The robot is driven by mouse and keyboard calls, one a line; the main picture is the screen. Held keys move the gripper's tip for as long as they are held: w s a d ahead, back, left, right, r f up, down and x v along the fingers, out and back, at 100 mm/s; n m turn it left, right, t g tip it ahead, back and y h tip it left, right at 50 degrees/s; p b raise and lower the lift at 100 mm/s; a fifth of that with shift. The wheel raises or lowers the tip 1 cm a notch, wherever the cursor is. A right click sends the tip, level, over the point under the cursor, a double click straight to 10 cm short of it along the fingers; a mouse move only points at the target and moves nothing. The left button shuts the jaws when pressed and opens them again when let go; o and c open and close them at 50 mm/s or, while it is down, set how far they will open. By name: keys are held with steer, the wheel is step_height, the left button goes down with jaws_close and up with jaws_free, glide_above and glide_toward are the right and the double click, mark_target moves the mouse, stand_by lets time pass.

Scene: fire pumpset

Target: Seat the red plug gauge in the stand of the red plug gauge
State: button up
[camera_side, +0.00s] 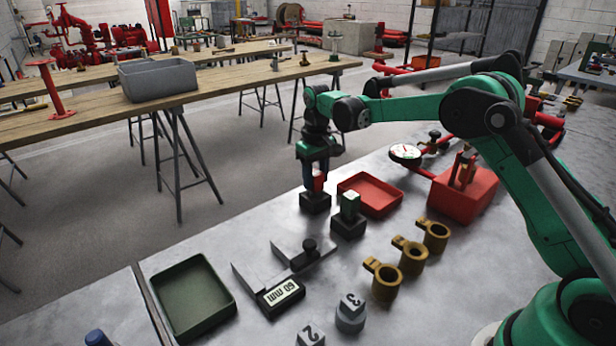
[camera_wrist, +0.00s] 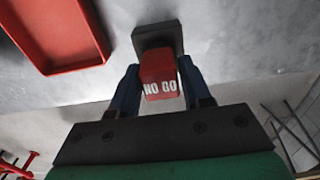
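The red plug gauge (camera_side: 318,181) is upright between the fingers of my gripper (camera_side: 317,174).
A caliper (camera_side: 281,294), brass ring pieces (camera_side: 412,256) and a green tray (camera_side: 192,298) lie nearer. The table's far edge is close.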

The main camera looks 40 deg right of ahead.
steer(key=shift+o, duration=1.3)
steer(key=shift+r, duration=0.15)
steer(key=s+a+r+t, duration=0.1)
steer(key=s+r, duration=0.1)
steer(key=r, duration=0.6)
steer(key=s+a+r+t, duration=0.1)
steer(key=s+r, duration=0.1)
steer(key=r, duration=0.5)
steer(key=s+a+f+t, duration=0.1)
steer(key=s+f+t, duration=0.1)
steer(key=s, duration=0.5)
steer(key=s+a+f+t, duration=0.2)
steer(key=s+f, duration=0.3)
steer(key=s, duration=0.3)
steer(key=shift+a+t, duration=0.25)
steer(key=shift+t, duration=0.35)
steer(key=shift+s, duration=0.1)
